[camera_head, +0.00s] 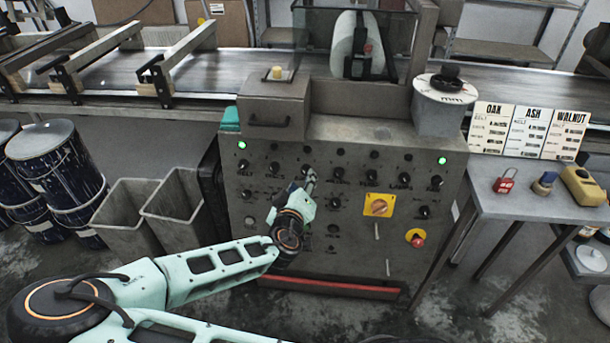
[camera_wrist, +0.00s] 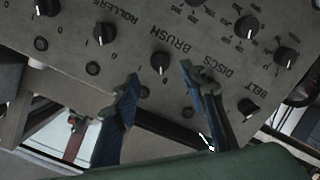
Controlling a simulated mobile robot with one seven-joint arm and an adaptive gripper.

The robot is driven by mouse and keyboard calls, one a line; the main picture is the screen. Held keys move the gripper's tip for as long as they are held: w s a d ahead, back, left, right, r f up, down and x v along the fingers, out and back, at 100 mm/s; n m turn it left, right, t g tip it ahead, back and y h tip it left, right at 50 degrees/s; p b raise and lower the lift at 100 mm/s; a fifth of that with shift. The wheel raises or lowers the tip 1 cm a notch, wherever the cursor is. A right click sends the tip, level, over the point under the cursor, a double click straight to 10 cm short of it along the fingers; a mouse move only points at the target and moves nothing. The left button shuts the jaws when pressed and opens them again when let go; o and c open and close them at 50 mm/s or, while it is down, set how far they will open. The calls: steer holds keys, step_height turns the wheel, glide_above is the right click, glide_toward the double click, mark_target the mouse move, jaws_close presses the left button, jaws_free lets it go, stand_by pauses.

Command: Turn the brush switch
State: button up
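The brush switch (camera_wrist: 160,62) is a small black round knob below the printed word BRUSH in the wrist view, where the lettering appears turned over. Its set position is too small to tell for sure. My gripper (camera_wrist: 160,72) is open and empty, with one blue-and-black finger on each side of the knob in the picture. No contact with the knob is visible. In the head view my gripper (camera_head: 310,180) is at the upper left part of the grey control panel (camera_head: 350,240) and largely covers the brush switch.
The belt knob (camera_wrist: 248,107), discs knob (camera_wrist: 188,112) and rollers knob (camera_wrist: 106,32) are close by. The panel also has a yellow-backed rotary switch (camera_head: 378,206) and a red emergency button (camera_head: 417,240). A side table (camera_head: 530,197) stands right, grey bins (camera_head: 178,210) left.

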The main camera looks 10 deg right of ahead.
mark_target(306, 173)
steer(key=x, duration=0.5)
steer(key=shift+w+d+f, duration=0.15)
steer(key=shift+w, duration=0.2)
steer(key=shift+c, duration=0.4)
jaws_close()
